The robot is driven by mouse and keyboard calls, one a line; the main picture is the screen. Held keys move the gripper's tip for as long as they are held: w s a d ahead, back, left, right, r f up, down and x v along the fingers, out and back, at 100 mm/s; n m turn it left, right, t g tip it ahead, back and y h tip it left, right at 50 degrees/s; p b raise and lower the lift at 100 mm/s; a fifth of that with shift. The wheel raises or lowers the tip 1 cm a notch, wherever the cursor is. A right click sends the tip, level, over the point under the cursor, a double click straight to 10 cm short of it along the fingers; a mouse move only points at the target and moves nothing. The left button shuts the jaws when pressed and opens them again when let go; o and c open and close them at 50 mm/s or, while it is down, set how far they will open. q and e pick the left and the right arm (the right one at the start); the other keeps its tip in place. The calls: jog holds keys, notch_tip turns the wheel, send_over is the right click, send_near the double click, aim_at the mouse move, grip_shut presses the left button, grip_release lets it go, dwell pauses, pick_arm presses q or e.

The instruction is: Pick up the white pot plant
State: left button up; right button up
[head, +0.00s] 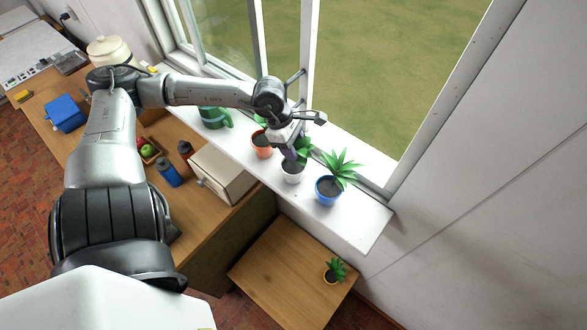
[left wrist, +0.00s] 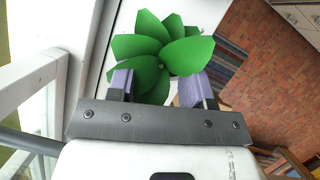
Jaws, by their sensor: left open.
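The white pot plant (head: 292,172) stands upright on the white window sill, between an orange pot and a blue pot. My left gripper (head: 296,153) is directly above and around its foliage, reaching down from the left. In the left wrist view, the green leaves (left wrist: 162,55) fill the space between and beyond the two purple-padded fingers of my left gripper (left wrist: 160,88). The fingers are apart. The white pot itself is hidden under the leaves in that view. I cannot tell whether the fingers touch the plant. My right gripper is not in view.
On the sill (head: 365,224), the blue pot plant (head: 327,190) stands close on the right, the orange pot (head: 262,150) and green watering can (head: 214,118) on the left. The window frame (head: 307,60) is just behind. A small plant (head: 334,271) sits on the lower wooden table (head: 285,262).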

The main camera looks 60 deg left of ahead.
aim_at(293, 165)
pick_arm(q)
jog(key=shift+b+x, duration=0.4)
jog(key=shift+x, duration=1)
grip_shut()
